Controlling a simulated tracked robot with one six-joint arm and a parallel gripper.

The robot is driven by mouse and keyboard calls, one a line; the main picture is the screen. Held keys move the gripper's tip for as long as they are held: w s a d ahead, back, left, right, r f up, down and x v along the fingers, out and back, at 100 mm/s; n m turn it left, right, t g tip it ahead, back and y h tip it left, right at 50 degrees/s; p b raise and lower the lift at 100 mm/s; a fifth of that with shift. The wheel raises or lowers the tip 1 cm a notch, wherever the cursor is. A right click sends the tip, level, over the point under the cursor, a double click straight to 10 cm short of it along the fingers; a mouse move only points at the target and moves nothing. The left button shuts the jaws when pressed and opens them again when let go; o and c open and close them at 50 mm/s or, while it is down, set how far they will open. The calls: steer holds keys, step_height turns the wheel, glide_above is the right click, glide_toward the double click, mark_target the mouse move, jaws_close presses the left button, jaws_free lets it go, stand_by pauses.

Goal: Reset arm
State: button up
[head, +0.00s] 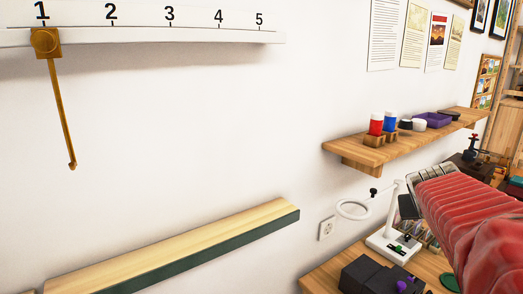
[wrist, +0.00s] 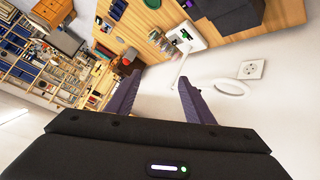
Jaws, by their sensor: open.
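My red-sleeved arm comes in from the lower right of the head view. My gripper (head: 408,205) is at its end, in front of the wall beside a white magnifier lamp (head: 390,240). In the wrist view my gripper (wrist: 155,95) shows two dark fingers set wide apart with nothing between them. A brass lever (head: 62,115) hangs from a white rail (head: 150,35) on the wall at the upper left of the head view. It hangs under the number 1 and tilts slightly.
A wooden wall shelf (head: 365,155) holds a red-and-white and a blue-and-white container and a purple tray (head: 433,120). A wooden ledge with a green front (head: 180,252) juts out below the rail. A workbench (head: 320,277) with dark boxes (head: 378,275) stands at lower right. The wall between is clear.

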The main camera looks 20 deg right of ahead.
steer(key=s+a+f+n+y, duration=0.2)
steer(key=s+a+f+y, duration=0.1)
steer(key=a, duration=1)
steer(key=s+a+f+n+y, duration=0.2)
steer(key=s+a+f, duration=0.1)
steer(key=a, duration=1)
steer(key=s+a+f+n+y, duration=0.2)
steer(key=a+f, duration=0.3)
steer(key=a, duration=0.7)
steer(key=shift+s+a+f+y, duration=0.15)
steer(key=shift+s+a+y, duration=0.25)
steer(key=shift+s+y, duration=0.45)
steer(key=shift+c, duration=0.3)
